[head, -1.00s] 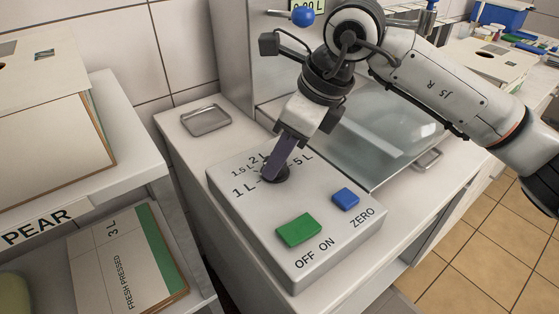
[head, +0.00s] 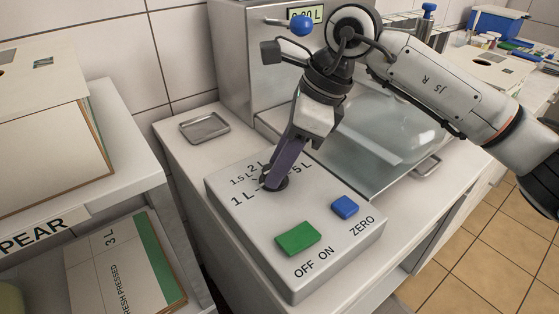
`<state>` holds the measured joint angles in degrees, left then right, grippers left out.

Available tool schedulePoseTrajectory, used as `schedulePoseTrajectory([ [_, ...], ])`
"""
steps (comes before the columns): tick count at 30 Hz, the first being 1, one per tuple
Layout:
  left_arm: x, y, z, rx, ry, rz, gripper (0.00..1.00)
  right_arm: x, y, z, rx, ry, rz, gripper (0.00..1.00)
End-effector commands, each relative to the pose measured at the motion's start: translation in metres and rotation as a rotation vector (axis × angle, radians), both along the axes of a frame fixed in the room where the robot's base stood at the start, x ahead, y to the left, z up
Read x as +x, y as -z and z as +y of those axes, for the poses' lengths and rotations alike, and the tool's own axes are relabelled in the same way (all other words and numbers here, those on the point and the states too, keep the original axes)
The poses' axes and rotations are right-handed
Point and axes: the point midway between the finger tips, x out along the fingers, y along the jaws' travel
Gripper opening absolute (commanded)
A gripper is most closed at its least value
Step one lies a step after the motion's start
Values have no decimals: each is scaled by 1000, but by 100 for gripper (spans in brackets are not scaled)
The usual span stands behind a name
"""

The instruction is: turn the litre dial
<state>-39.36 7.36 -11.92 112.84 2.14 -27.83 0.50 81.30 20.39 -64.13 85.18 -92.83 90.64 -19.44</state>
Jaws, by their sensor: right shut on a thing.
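The litre dial (head: 275,184) is a dark round knob on the top of a light grey control box (head: 233,221). Marks for 1 L, 1.5 L, 2 L and 5 L are printed around it. My right gripper (head: 271,182) comes down from above, tilted, with its fingers shut on the dial. The fingers hide much of the dial, so I cannot tell clearly which mark it points at. My left gripper is not in the head view.
A green OFF ON switch (head: 298,239) and a blue ZERO button (head: 345,207) sit on the box near the dial. A metal machine with a small display (head: 306,14) stands behind. A small metal tray (head: 205,126) lies on the counter.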

Motion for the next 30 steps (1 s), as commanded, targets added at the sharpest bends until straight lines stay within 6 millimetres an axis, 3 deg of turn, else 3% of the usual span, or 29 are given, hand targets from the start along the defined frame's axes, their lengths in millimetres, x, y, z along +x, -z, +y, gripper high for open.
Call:
schedulePoseTrajectory([
  [1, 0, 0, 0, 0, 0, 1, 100, 1, -1, 0, 0, -2, -4, 10],
  [2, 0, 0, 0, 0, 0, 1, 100, 1, -1, 0, 0, -2, -4, 35],
  [5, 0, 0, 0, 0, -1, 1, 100, 0, -1, 0, 0, -1, -4, 51],
  [17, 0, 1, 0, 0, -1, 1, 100, 0, -8, -3, 1, 2, -4, 51],
  [30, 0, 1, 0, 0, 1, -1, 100, -4, -81, -33, 0, 2, -4, 51],
])
